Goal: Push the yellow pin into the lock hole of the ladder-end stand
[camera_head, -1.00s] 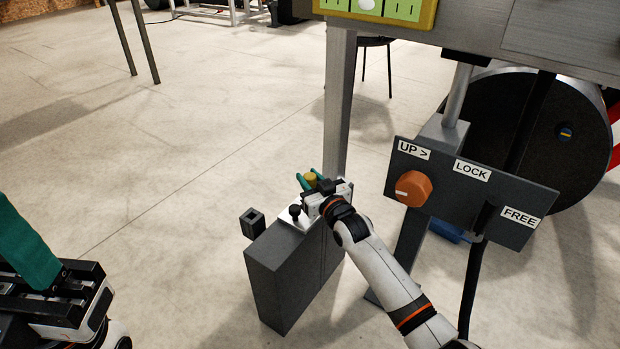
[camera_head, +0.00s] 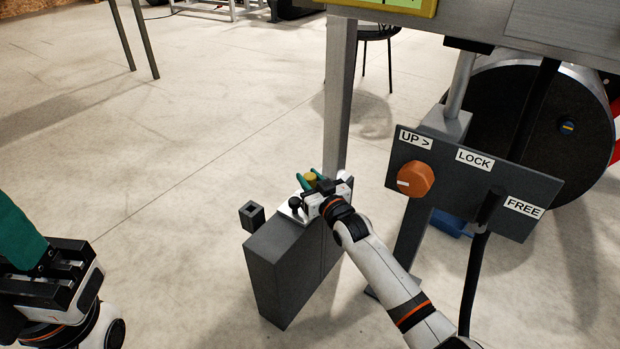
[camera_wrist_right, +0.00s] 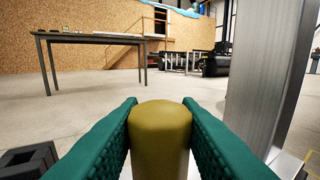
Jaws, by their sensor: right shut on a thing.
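The yellow pin (camera_head: 311,177) stands upright between the green fingers of my right gripper (camera_head: 308,182), at the top of the grey box-shaped stand (camera_head: 275,275) beside the metal leg. In the right wrist view the yellow pin (camera_wrist_right: 160,130) has a rounded top and both green pads touch its sides. The pin's lower end and the lock hole are hidden. My left gripper (camera_head: 28,262) is at the left edge, far from the stand, with one green finger showing; its opening does not show.
A small black knob (camera_head: 295,203) is on the stand's top plate, and a dark square tube (camera_head: 252,215) is at its left. A panel (camera_head: 455,195) with an orange knob and lever is to the right. Floor between my left gripper and the stand is clear.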

